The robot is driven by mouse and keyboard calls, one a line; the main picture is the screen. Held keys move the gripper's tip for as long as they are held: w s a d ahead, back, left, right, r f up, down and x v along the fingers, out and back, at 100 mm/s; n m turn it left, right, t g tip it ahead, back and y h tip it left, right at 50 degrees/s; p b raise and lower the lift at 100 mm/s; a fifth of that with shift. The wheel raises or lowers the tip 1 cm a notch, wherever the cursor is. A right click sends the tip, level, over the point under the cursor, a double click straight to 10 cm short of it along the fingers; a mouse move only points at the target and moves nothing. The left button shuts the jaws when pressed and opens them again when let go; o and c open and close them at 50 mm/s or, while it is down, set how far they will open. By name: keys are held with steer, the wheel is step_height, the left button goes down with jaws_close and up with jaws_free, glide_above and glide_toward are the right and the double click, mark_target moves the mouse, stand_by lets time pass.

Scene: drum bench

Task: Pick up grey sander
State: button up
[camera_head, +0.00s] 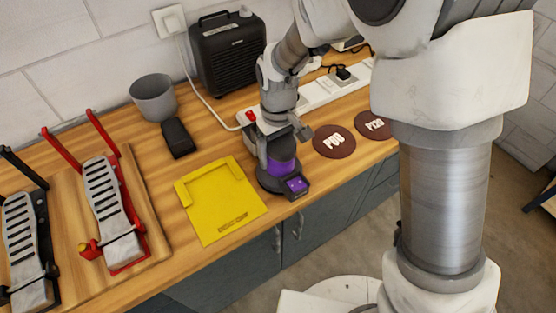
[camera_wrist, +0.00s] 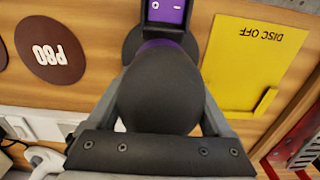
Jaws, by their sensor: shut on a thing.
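The grey sander (camera_head: 280,169) has a dark grey body with a purple band and a purple front panel. It stands upright at the bench's front edge, just right of the yellow plate. My gripper (camera_head: 276,136) comes down from above and is shut on the sander's top. In the wrist view the sander's rounded dark head (camera_wrist: 160,88) fills the space between the two fingers, with its purple panel beyond. I cannot tell whether its base touches the bench.
The yellow plate (camera_head: 222,200), marked DISC OFF in the wrist view, lies left of the sander. Brown discs P80 (camera_head: 333,141) and P120 (camera_head: 375,125) lie right. A power strip (camera_head: 335,86), black box (camera_head: 228,55), grey cup (camera_head: 153,97) and red-framed pedal (camera_head: 110,205) are nearby.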

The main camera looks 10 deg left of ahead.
steer(key=shift+c, duration=1.1)
steer(key=shift+w+a+r, duration=0.1)
steer(key=shift+c, duration=0.2)
steer(key=shift+r, duration=0.15)
